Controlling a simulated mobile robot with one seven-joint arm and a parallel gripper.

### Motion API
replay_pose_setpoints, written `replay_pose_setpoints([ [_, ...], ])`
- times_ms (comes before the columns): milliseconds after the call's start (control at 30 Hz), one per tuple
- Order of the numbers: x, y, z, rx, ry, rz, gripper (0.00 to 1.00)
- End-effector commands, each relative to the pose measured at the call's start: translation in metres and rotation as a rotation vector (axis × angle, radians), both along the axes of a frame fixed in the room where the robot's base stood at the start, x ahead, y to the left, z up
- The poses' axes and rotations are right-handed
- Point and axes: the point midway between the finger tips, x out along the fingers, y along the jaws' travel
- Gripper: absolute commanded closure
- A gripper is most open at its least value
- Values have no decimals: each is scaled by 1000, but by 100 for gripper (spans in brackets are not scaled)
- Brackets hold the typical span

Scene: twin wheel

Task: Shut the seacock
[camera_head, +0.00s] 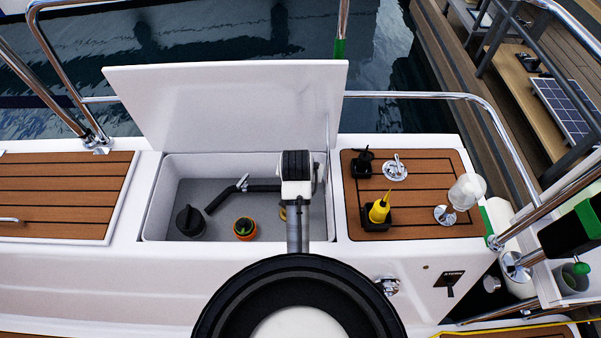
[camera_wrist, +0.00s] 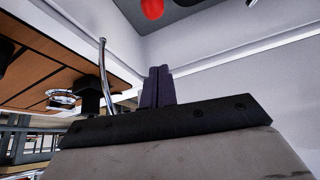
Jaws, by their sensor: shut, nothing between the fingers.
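The locker (camera_head: 152,215) is open, its white lid (camera_head: 225,105) raised at the back. Inside, a dark bent hose (camera_head: 222,196) with a small silver lever-like fitting (camera_head: 242,182) runs towards my arm. A small yellow part (camera_head: 283,212) shows beside my arm, mostly hidden by it. I cannot tell which fitting is the seacock's handle. My arm reaches over the right part of the locker and hides what is below it. In the wrist view my gripper (camera_wrist: 160,72) is shut and empty, with a pale wall behind. No seacock handle is clear there.
A black round-topped item (camera_head: 190,221) and an orange-and-green item (camera_head: 244,229) stand in the locker. Chrome rails (camera_head: 420,97) run behind.

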Motion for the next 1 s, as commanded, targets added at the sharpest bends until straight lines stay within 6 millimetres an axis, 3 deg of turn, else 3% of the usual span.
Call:
replay_pose_setpoints([
  [467,47,-5,-79,1,-1,3,100],
  [700,19,1,-84,-1,-3,6,100],
  [1000,9,3,-87,1,-6,4,100],
])
